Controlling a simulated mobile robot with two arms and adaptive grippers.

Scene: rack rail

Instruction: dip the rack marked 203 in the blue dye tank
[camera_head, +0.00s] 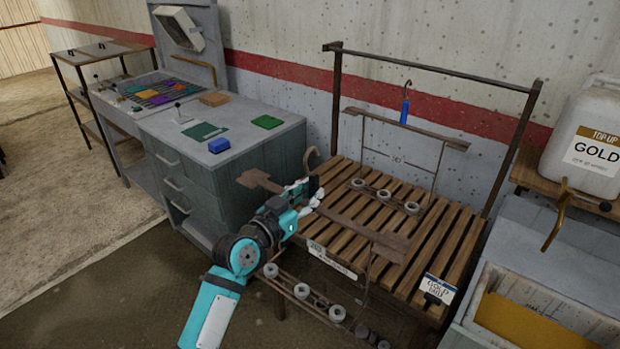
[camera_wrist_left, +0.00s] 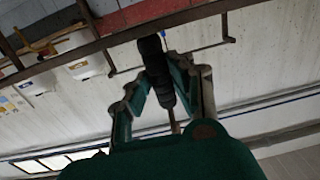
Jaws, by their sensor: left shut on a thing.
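My left gripper (camera_head: 310,193) is shut on the dark grip of a brown rack (camera_head: 352,222), above the near-left side of the slatted stand. The grip also shows between the fingers (camera_wrist_left: 162,85) in the left wrist view. The held rack's hook (camera_head: 309,158) rises above the gripper; its lower bar with several round pieces (camera_head: 302,291) hangs before the stand's front edge. A second rack (camera_head: 440,137), with a blue grip (camera_head: 405,112), hangs at the back of the stand. Its tag is too small to read. I see no blue dye tank. My right gripper is out of view.
A gold-filled tank (camera_head: 545,318) is at right, below a white "GOLD" jug (camera_head: 590,125). A grey cabinet (camera_head: 255,150) stands left. Open floor lies at far left.

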